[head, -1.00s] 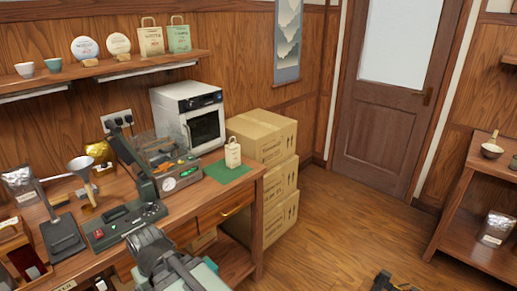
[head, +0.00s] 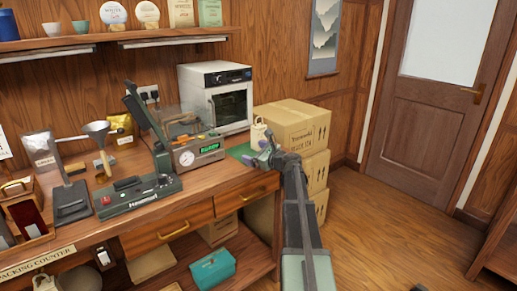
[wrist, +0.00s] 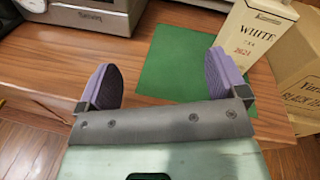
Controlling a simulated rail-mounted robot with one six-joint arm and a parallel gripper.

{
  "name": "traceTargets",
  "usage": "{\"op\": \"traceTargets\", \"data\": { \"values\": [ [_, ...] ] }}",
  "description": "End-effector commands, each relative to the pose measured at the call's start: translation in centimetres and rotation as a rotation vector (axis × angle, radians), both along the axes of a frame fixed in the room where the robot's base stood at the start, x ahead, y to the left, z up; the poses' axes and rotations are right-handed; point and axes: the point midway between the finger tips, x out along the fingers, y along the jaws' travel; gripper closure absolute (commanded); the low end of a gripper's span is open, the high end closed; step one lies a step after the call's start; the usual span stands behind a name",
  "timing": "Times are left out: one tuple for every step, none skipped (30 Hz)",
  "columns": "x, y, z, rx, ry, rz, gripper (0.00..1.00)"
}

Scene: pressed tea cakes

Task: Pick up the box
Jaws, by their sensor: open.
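A cream carton lettered "WHITE TEA 2021" (wrist: 255,38) stands upright at the right of the wrist view, beyond my right finger. In the wrist view my gripper (wrist: 162,78) is open and empty, purple pads apart, over the counter's front edge. Stacked cardboard boxes (head: 293,127) stand on the floor right of the counter; one also shows in the wrist view (wrist: 297,75). A teal box (head: 211,269) lies on the lower shelf.
A green mat (wrist: 185,60) lies on the wooden counter (head: 205,208), bare between the fingers. A white oven (head: 215,95) stands behind it. A sealing machine with a gauge (head: 190,155) is to the left. The floor (head: 395,225) at right is clear.

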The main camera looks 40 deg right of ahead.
Motion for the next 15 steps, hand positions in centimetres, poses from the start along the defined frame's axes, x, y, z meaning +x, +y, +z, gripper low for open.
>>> {"op": "traceTargets", "data": {
  "values": [
    [0.7, -4.6, 0.0, 0.100, -0.016, -0.078, 0.08],
    [0.7, -6.4, 0.1, 0.156, -0.027, -0.118, 0.08],
    [0.6, -8.5, 0.3, 0.218, -0.039, -0.160, 0.08],
    [0.5, -9.5, 0.4, 0.254, -0.046, -0.181, 0.08],
    [0.4, -10.3, 0.5, 0.280, -0.053, -0.198, 0.08],
    [0.3, -10.9, 0.6, 0.302, -0.058, -0.211, 0.08],
    [0.2, -11.1, 0.7, 0.311, -0.060, -0.216, 0.08],
    [0.2, -11.1, 0.7, 0.315, -0.061, -0.218, 0.08],
    [0.2, -11.0, 0.8, 0.314, -0.060, -0.216, 0.08],
    [0.3, -11.0, 0.8, 0.313, -0.059, -0.215, 0.08],
    [0.5, -10.9, 0.8, 0.313, -0.059, -0.215, 0.08],
    [1.0, -11.0, 0.8, 0.312, -0.059, -0.214, 0.08],
    [1.5, -11.0, 0.8, 0.311, -0.059, -0.213, 0.08],
    [2.0, -11.0, 0.8, 0.311, -0.059, -0.212, 0.08],
    [2.9, -11.0, 0.8, 0.310, -0.059, -0.212, 0.08]
  ]
}}
